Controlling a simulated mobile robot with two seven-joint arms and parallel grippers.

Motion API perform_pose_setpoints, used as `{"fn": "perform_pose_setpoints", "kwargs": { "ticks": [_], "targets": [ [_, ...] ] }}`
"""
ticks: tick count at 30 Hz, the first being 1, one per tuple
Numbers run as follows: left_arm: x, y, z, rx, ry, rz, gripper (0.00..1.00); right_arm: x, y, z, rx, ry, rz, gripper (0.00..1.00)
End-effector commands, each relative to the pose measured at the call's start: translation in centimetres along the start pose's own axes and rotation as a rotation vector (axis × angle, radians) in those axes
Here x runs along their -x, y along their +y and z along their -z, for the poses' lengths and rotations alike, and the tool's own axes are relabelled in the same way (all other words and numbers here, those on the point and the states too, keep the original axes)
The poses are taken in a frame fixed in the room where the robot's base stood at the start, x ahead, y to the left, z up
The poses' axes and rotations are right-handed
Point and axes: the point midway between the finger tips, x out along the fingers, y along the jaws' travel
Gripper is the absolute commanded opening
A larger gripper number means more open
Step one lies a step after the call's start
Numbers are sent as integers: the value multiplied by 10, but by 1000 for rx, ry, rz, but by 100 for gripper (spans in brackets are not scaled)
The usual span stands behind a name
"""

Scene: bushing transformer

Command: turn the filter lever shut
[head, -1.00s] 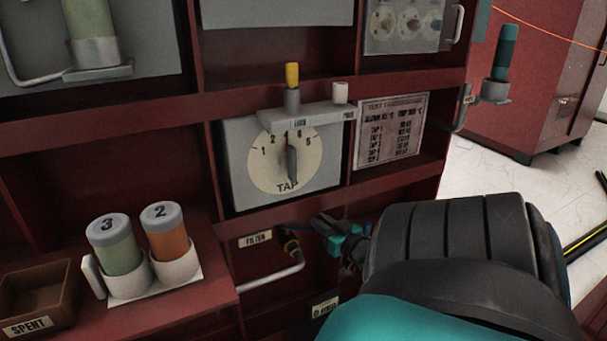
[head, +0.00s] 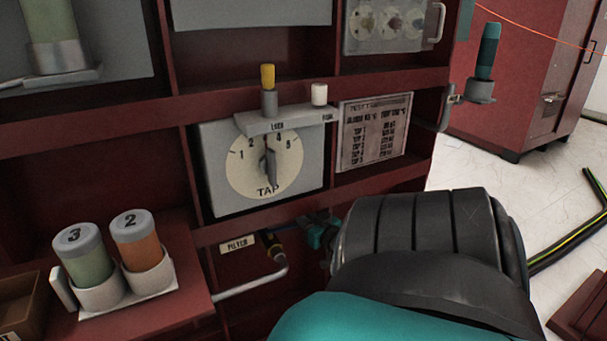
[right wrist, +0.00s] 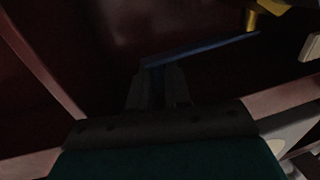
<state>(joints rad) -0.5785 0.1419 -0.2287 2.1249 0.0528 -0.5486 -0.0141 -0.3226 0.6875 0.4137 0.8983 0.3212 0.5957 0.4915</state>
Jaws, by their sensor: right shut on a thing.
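The filter lever is a thin blue bar (right wrist: 205,48) in the dark recess in the right wrist view. It runs from my right gripper's fingertips up right to a brass-coloured fitting (right wrist: 251,20). My right gripper (right wrist: 157,82) is shut on the lever's near end. In the head view, my right gripper (head: 305,222) is small and partly hidden behind my own arm. It sits right of the yellow-and-black filter valve (head: 271,243) and the FILTER label (head: 238,244). Little of the lever shows there. My left gripper is not in view.
The tap dial panel (head: 215,190) is just above the gripper. Capped cylinders 3 (head: 85,262) and 2 (head: 139,245) stand in a holder at left. A pale bent pipe (head: 250,284) runs below the valve. Red shelf edges border the recess.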

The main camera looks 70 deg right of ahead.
Motion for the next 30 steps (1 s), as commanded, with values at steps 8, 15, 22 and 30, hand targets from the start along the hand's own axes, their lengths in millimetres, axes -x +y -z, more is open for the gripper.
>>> {"fn": "perform_pose_setpoints", "kwargs": {
  "ticks": [8,15,22,30],
  "targets": [
    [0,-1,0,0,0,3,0,0,1,0,0,-1,-3,0],
    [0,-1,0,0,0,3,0,0,1,0,0,-1,-2,33],
    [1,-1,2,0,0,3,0,3,0,0,-1,-2,-1,33],
    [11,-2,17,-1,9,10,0,46,0,3,-2,-5,-3,33]
  ]
}}
